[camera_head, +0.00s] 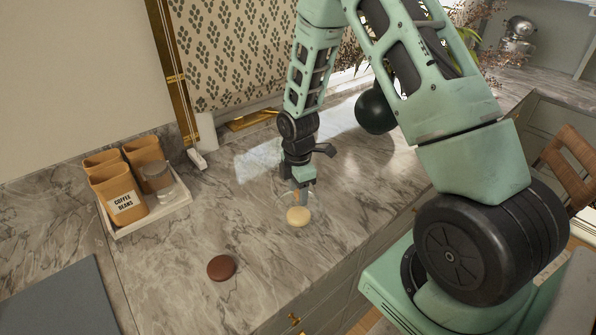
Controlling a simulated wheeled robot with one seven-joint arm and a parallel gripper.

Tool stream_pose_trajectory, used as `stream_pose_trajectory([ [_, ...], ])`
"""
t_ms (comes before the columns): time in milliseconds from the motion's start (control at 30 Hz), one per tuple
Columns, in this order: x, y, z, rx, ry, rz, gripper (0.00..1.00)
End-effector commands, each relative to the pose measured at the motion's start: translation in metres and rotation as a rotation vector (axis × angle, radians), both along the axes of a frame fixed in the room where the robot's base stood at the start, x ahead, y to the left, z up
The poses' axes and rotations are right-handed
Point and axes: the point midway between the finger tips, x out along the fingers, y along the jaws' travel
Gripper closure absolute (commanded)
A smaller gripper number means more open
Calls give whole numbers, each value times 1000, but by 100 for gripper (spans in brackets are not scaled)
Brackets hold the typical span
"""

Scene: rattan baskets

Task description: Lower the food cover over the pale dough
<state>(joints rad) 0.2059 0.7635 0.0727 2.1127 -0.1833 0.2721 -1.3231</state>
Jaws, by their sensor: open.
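The pale dough (298,217) is a small round lump on the marble counter, just below my gripper. A faint clear outline, which looks like the glass food cover (283,208), shows around the dough and under my gripper. Whether its rim touches the counter is hard to tell. My gripper (301,200) points down over the dough, with its fingers near the top of the cover. It is open, and a small orange-brown bit, perhaps the cover's knob, shows by the fingers. A brown dough round (221,267) lies uncovered to the front left.
A white tray (150,217) with tan canisters (118,194) and a glass jar (157,180) stands at left. A grey board (62,302) lies at front left. A dark round vase (375,111) stands behind my arm. The counter's front edge runs right of the dough.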

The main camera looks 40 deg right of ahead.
Motion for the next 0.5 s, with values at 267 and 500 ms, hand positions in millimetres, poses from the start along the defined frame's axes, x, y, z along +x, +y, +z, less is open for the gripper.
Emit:
stream_pose_trajectory([
  [267,2,-1,42,-1,-8,-1,51],
  [500,1,-1,96,-2,-8,-2,51],
])
